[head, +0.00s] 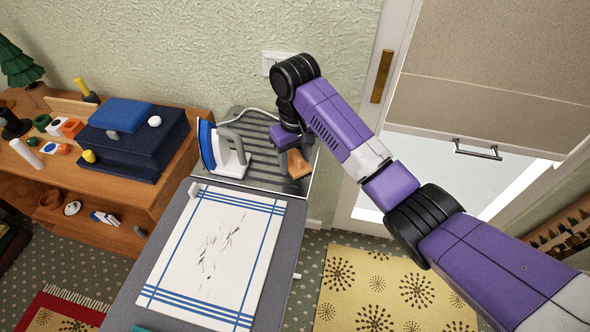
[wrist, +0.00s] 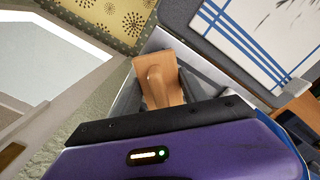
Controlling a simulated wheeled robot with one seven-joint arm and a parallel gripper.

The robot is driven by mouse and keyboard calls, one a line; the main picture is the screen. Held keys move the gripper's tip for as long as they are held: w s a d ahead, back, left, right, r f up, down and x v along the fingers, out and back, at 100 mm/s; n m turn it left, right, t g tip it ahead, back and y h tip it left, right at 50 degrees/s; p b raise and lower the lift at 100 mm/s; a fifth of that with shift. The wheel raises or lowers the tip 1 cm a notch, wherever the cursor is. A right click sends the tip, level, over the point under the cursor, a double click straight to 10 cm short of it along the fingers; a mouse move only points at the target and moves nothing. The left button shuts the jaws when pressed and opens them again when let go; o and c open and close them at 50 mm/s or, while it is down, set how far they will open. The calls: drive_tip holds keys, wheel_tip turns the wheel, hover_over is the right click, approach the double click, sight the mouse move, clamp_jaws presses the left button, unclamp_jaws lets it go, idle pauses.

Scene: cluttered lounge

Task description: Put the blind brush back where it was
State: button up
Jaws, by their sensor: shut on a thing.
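My gripper (head: 286,150) is low over the ribbed grey metal rest at the far end of the ironing board. It is shut on a tan-orange wooden piece (head: 298,164), which I take to be the blind brush. In the wrist view the brush (wrist: 158,72) shows as a flat block with a rounded handle-like ridge, between the dark fingers of my gripper (wrist: 165,92). I cannot tell whether the brush touches the rest beneath it. Its bristles or prongs are not visible.
A blue-and-white iron (head: 222,150) stands left of my gripper. A white cloth with blue stripes (head: 187,262) lies on the board. A door with a blind is right.

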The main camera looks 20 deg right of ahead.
sight(295, 169)
drive_tip(key=shift+f, duration=1.9)
drive_tip(key=o, duration=1.2)
drive_tip(key=shift+f, duration=0.1)
wheel_tip(295, 169, up, 12)
drive_tip(key=p, duration=0.2)
drive_tip(key=shift+p, duration=0.3)
